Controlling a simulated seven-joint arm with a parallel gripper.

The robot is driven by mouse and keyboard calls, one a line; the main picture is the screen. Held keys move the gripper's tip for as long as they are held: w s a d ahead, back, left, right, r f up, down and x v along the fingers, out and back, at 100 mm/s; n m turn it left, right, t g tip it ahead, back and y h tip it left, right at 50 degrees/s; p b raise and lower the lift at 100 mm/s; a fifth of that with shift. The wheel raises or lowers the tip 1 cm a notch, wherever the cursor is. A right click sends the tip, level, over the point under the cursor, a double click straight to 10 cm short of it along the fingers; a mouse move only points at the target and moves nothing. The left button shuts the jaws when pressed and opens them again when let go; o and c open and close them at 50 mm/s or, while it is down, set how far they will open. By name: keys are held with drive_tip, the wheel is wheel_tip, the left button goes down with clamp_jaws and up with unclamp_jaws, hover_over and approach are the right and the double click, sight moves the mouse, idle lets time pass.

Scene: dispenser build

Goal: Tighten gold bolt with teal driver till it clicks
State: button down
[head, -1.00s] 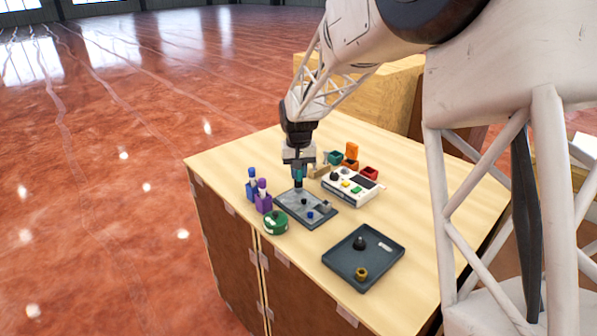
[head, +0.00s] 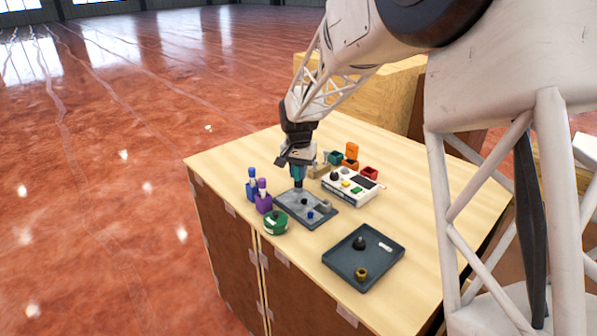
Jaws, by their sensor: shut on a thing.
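My gripper (head: 297,161) is shut on the teal driver (head: 298,173), which points down at the far left part of the grey plate (head: 293,209). The driver's dark lower end meets the plate area there. The gold bolt cannot be made out; the driver's tip and what lies under it are hidden or too small to tell. A small blue piece (head: 310,215) and a small dark piece stand on the plate.
Blue and purple holders (head: 264,203) with tools stand left of the plate, with a green round thing (head: 275,223) in front. A white device (head: 350,187) is to the right, with small coloured bins behind. A dark tray (head: 340,263) holds a black knob and a brass ring.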

drive_tip(key=shift+r, duration=0.2)
idle(0.3)
drive_tip(key=shift+r, duration=2.05)
